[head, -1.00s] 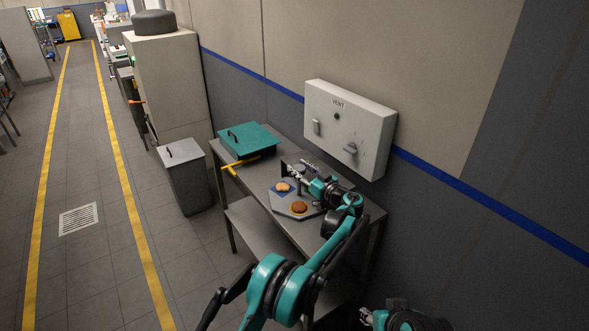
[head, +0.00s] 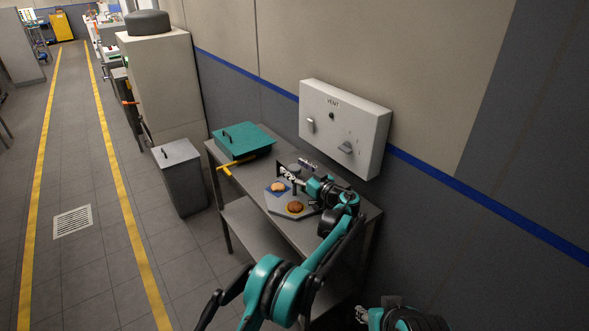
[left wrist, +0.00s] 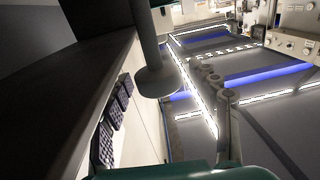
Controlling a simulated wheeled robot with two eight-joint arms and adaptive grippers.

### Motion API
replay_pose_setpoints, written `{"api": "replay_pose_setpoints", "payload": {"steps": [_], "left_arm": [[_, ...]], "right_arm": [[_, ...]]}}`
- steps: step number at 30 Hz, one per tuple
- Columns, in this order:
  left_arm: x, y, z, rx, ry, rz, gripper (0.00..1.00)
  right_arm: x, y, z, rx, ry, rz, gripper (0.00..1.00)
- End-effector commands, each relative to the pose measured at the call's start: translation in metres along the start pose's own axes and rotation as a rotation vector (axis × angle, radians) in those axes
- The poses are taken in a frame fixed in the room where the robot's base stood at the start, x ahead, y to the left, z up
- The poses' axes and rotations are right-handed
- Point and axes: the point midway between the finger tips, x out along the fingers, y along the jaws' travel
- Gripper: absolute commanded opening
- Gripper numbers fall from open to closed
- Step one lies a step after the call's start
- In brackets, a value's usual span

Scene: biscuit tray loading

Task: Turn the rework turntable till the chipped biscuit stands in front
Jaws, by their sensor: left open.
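The rework turntable (head: 273,203), a grey angular plate, lies on the metal table in the head view. A brown biscuit (head: 294,207) sits on a yellow mark at its front. A paler biscuit (head: 278,187) sits on a blue patch behind and to the left. Which one is chipped is too small to tell. My left gripper (head: 287,173) is open and empty just above and behind the biscuits, partly hiding the plate's back. In the left wrist view, a grey post with a round disc (left wrist: 157,80) stands close by a finger; contact cannot be told.
A teal lidded box (head: 242,140) stands at the table's back left, with a yellow handle (head: 230,172) near it. A white vent box (head: 345,128) hangs on the wall behind the table. A grey bin (head: 180,178) stands left of the table. The floor aisle is clear.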

Motion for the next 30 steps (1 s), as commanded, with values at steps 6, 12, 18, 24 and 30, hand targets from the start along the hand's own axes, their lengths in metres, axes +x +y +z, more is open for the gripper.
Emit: {"api": "replay_pose_setpoints", "payload": {"steps": [6,12,18,24,30], "left_arm": [[-0.034,0.001,0.000,0.000,0.000,0.004,0.61],[-0.079,0.001,0.000,0.000,0.000,0.003,0.61],[-0.109,0.001,0.000,0.000,0.000,0.001,0.61],[-0.118,0.000,0.000,0.000,0.000,0.000,0.61],[-0.118,0.000,0.000,0.000,0.000,0.000,0.61]], "right_arm": [[0.000,0.000,0.000,0.000,0.000,0.000,0.40],[0.000,0.000,0.000,0.000,0.000,0.000,0.40],[0.000,0.000,0.000,0.000,0.000,0.000,0.40],[0.000,0.000,0.000,0.000,0.000,0.000,0.40],[0.000,0.000,0.000,0.000,0.000,0.000,0.40]]}}
